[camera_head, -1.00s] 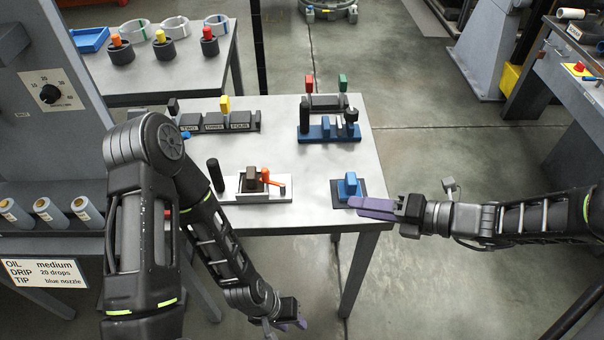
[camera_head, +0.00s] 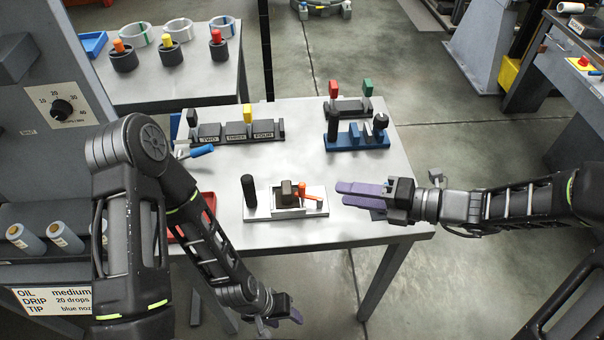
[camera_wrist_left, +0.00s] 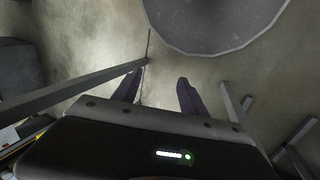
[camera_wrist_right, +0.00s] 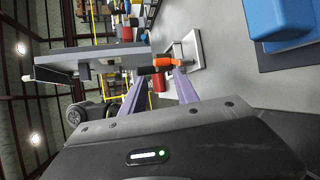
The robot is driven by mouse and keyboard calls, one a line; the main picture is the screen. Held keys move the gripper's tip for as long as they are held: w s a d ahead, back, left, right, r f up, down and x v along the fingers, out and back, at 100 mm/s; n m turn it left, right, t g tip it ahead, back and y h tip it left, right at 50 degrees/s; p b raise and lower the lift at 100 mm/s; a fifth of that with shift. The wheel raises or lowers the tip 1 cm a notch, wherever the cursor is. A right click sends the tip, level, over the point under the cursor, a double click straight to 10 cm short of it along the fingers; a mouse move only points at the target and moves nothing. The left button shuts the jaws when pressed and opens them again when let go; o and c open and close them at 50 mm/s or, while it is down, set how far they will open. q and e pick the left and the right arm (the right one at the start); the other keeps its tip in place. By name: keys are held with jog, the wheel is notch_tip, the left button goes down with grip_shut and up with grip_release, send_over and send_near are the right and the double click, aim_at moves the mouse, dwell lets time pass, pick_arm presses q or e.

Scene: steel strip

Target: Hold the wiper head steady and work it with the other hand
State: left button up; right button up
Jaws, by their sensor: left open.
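What looks like the wiper head (camera_head: 289,191) is a brown block on a white base near the table's front edge. A black post (camera_head: 249,191) stands at the base's left end and an orange lever (camera_head: 311,196) sits to the right of the block. My right gripper (camera_head: 345,195) is open and empty, its purple fingers just right of the base. In the right wrist view the orange lever (camera_wrist_right: 163,62) shows ahead of the fingertips, apparently apart from them. My left gripper (camera_head: 283,320) is open and empty, low in front of the table; only floor and table parts show between its fingers (camera_wrist_left: 158,90).
A blue block (camera_wrist_right: 285,15) on a dark pad shows in the right wrist view; my right gripper hides it in the head view. Behind stand a blue fixture (camera_head: 350,142) and a grey labelled rack (camera_head: 235,133). A red tray (camera_head: 208,203) lies at left, partly behind my arm.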

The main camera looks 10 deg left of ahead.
pick_arm(q)
jog(key=w+d+r+m+t, duration=0.1)
jog(key=w+d+r+m, duration=0.3)
jog(key=r, duration=0.8)
jog(key=w+d+r+m+t, duration=0.2)
jog(key=d+r+m, duration=0.4)
jog(key=r, duration=0.5)
jog(key=w+d+r+m+t, duration=0.1)
jog(key=w+d+r+m, duration=0.4)
jog(key=r, duration=0.7)
jog(key=w+a+r+n+t+h, duration=0.1)
jog(key=w+a+r+n+t, duration=0.1)
jog(key=w+a+r+n, duration=0.9)
jog(key=m+g+y, duration=0.5)
jog(key=m+g, duration=0.1)
jog(key=m, duration=1.3)
send_near(246, 177)
jog(key=f, duration=0.5)
jog(key=shift+w+d+f, duration=0.25)
jog(key=shift+w+f, duration=0.05)
jog(key=shift+f, duration=0.1)
jog(key=shift+s+a+f+m, duration=0.2)
jog(key=shift+a+m, duration=0.1)
jog(key=shift+m, duration=0.3)
